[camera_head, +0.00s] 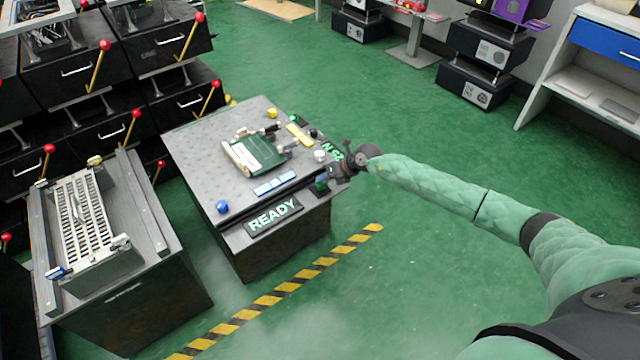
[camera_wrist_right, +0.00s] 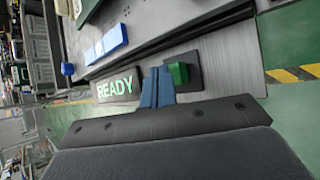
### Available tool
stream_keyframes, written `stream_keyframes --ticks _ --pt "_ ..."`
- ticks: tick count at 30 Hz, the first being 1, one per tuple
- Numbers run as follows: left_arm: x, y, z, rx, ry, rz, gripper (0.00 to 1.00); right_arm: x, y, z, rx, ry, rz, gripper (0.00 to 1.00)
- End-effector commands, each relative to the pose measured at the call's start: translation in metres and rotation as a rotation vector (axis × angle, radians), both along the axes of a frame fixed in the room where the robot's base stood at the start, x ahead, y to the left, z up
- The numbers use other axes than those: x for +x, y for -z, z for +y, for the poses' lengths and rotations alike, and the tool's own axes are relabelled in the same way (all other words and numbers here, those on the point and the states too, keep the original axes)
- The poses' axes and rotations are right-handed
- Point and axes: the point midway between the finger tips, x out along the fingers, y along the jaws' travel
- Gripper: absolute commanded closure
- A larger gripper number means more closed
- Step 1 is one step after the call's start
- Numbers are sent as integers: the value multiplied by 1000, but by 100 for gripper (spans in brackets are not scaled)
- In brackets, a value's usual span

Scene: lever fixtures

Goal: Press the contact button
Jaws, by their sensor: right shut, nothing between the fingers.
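The contact button appears to be the green block on a dark plate on the front face of the grey fixture table, right of the READY sign. It shows in the head view (camera_head: 320,188) and in the right wrist view (camera_wrist_right: 179,73). My right gripper (camera_head: 322,177) is at this front face, with its blue fingers (camera_wrist_right: 158,74) shut and empty. In the wrist view the fingertips are just left of the green block. I cannot tell whether they touch it. My left gripper is in neither view.
The grey fixture table (camera_head: 195,150) carries a green clamp fixture (camera_head: 253,155), blue bars (camera_head: 274,184) and a blue knob (camera_head: 222,207). The lit READY sign (camera_head: 273,215) is on its front. A second bench (camera_head: 150,200) stands left. Green floor is clear on the right.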

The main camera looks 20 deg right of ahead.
Motion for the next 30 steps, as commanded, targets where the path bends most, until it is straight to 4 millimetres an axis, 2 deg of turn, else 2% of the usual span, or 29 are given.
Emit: stream_keyframes --ticks 30 --pt "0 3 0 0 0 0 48 0 10 0 0 0 0 100"
